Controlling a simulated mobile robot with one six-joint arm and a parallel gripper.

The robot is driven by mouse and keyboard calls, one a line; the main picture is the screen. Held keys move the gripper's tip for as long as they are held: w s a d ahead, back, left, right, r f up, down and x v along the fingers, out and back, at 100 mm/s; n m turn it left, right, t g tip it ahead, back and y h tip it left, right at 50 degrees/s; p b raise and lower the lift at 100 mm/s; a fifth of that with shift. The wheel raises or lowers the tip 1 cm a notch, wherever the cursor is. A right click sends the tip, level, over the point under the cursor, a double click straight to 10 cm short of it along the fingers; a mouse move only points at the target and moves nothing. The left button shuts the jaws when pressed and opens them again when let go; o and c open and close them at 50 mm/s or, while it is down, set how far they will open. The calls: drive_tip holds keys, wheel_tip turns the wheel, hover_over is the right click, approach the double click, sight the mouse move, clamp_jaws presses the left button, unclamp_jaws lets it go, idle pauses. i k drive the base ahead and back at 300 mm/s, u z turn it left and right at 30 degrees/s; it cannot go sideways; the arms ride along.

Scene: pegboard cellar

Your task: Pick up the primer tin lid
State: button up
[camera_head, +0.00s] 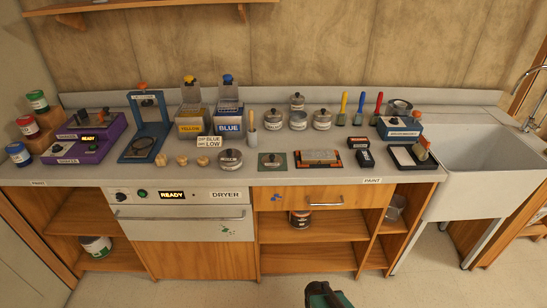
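Several small round metal tins with dark knobbed lids stand on the counter. One tin (230,160) is near the front edge; others are a left tin (273,120), a back tin (297,102) and a right tin (322,120). A middle tin (298,121) shows a paler top. Their labels are too small to read, so I cannot tell which lid is the primer one. My gripper (324,296) shows only partly at the bottom edge, in front of the cabinet and well below the counter. Its fingers are not clear.
A green plate (265,166), a tray with orange ends (318,164) and dark boxes (358,143) line the counter front. Yellow (192,128) and blue (228,127) containers stand behind. A sink (480,155) is right. The floor before the cabinet is clear.

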sight(270, 161)
drive_tip(key=u, duration=0.3)
drive_tip(key=k, duration=0.95)
drive_tip(key=u, duration=0.55)
drive_tip(key=k, duration=0.4)
drive_tip(key=u, duration=0.85)
drive_tip(key=i, duration=1.85)
drive_tip(key=z, duration=0.6)
